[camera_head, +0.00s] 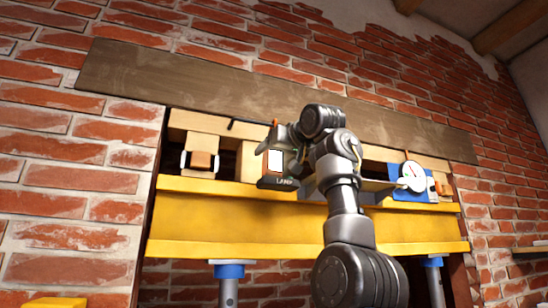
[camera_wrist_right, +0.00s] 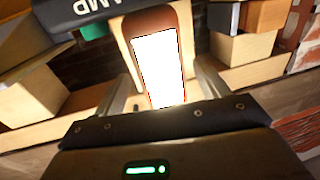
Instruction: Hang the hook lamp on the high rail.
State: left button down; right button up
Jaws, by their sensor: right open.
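The hook lamp (camera_head: 271,166) has a bright white panel and stands in the niche behind a dark plate lettered LAMP (camera_head: 278,183). My right gripper (camera_head: 278,138) is at the lamp's upper part. In the right wrist view the lamp (camera_wrist_right: 157,65) has a reddish-brown casing, and its lit panel lies between the two fingers of the open gripper (camera_wrist_right: 165,88). I cannot tell whether a finger touches it. A thin black rod (camera_head: 246,126) shows just left of the gripper; I cannot tell whether it is the rail or the lamp's hook. My left gripper is out of view.
A long wooden board (camera_head: 170,80) crosses the brick wall above the niche. A yellow beam (camera_head: 235,225) runs below it on blue-topped props (camera_head: 228,271). Wooden blocks (camera_head: 202,150) stand left of the lamp. A round white gauge (camera_head: 413,172) on a blue block is to the right.

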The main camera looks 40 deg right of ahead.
jog(key=s+a+b, duration=0.1)
jog(key=s+b, duration=0.3)
jog(key=s, duration=0.5)
jog(key=shift+s+a, duration=0.35)
jog(key=shift+a, duration=0.05)
jog(key=shift+r, duration=0.1)
